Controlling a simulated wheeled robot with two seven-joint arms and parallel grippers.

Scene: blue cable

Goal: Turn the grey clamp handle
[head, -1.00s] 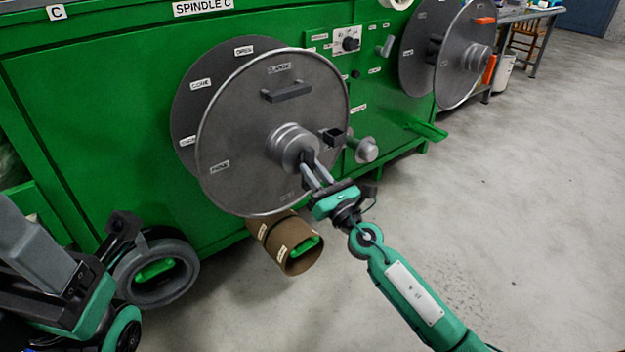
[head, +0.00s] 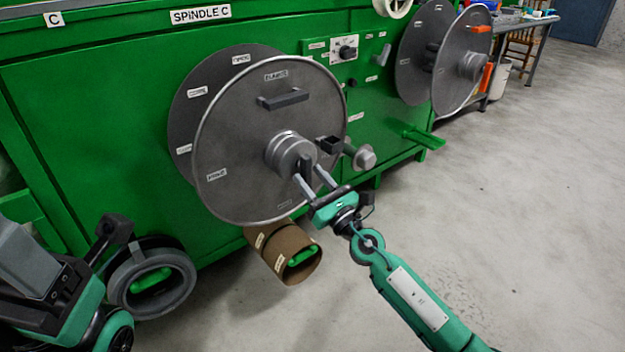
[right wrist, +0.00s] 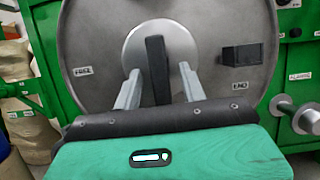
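The clamp handle (head: 306,167) is a dark grey bar across the round hub of the large grey disc (head: 235,130). In the right wrist view the bar (right wrist: 157,68) stands upright in front of the hub. My right gripper (head: 314,182) is open at the hub. Its two fingers (right wrist: 160,88) lie on either side of the bar, with visible gaps between. Part of my left arm shows at the lower left of the head view; I cannot make out its fingers.
A second grip (head: 283,100) and a small black block (head: 329,145) stick out from the disc. A brown tube (head: 286,252) and a grey ring (head: 152,283) are below, by the green machine (head: 90,110). The floor at right is clear.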

